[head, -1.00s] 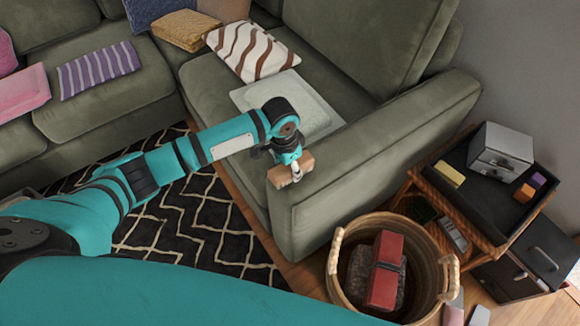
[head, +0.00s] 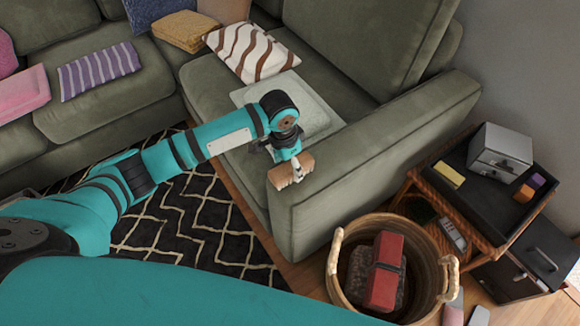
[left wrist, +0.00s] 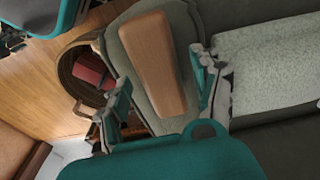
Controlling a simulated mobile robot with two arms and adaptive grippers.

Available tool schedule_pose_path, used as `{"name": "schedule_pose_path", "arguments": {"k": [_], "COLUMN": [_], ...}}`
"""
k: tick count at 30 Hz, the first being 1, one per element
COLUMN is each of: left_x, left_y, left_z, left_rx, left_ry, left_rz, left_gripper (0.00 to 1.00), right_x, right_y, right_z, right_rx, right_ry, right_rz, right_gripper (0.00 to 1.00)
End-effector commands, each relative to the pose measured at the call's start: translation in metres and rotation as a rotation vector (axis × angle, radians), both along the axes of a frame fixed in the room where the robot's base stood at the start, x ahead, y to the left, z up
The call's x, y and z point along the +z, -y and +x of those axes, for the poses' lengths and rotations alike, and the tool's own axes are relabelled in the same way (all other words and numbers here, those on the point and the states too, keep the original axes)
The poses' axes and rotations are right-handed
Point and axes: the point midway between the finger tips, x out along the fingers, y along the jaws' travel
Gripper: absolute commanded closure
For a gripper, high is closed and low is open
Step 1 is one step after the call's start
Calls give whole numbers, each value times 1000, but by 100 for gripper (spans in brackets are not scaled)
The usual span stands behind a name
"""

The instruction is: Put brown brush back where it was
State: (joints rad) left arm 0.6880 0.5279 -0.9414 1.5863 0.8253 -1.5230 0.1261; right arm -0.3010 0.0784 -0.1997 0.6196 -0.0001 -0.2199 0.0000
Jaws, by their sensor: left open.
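The brown brush (head: 279,177), a wooden block, shows at the front end of the sofa's near armrest (head: 370,155). In the left wrist view the brush (left wrist: 152,62) lies over the green armrest, and its underside is hidden. My left gripper (head: 294,171) is at the brush, its fingers partly covering it in the head view. In the left wrist view its fingers (left wrist: 164,92) are spread, one on each side of the brush's near end, with visible gaps. I cannot tell whether either touches it. My right gripper is not recognisable in either view.
A wicker basket (head: 338,268) holding a red item (head: 386,270) stands on the floor right of the armrest. A side table with a black tray (head: 490,205) stands beyond it. A folded light blanket (head: 310,115) and a striped pillow (head: 250,50) lie on the seat.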

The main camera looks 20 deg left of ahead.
Motion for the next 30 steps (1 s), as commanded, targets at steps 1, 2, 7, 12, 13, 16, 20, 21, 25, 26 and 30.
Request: {"name": "schedule_pose_path", "arguments": {"k": [1, 2, 7, 12, 13, 16, 20, 21, 25, 26, 30], "left_x": [14, 21, 57, 83, 87, 94, 97, 97, 97, 96, 96], "left_y": [-1, -2, -4, -6, -6, -7, -7, -7, -7, -7, -7], "left_z": [0, -1, -4, -7, -8, -8, -9, -9, -9, -9, -9], "left_rx": [-1, 0, -1, 0, 0, 0, 1, 1, 1, 1, 1], "left_ry": [4, 4, 3, 1, 1, 1, 0, 0, 0, 0, 0], "left_rz": [-1, -1, -1, -1, -1, 0, 0, 0, 0, 0, 0], "left_gripper": [35, 35, 35, 35, 35, 35, 35, 35, 35, 35, 35], "right_x": [3, 4, 8, 11, 11, 12, 12, 12, 12, 12, 12], "right_y": [0, 0, 0, 0, 0, 0, 0, 0, 0, 0, 1], "right_z": [0, 0, 1, 1, 1, 1, 1, 1, 1, 1, 1], "right_rx": [0, 0, 0, 0, 0, 0, 0, 0, 0, 0, 1], "right_ry": [1, 1, 1, 1, 1, 2, 2, 2, 2, 1, 1], "right_rz": [0, 0, 0, 0, 0, -1, -1, -1, -1, -1, -2], "right_gripper": [52, 52, 52, 52, 52, 52, 52, 52, 52, 52, 52]}}
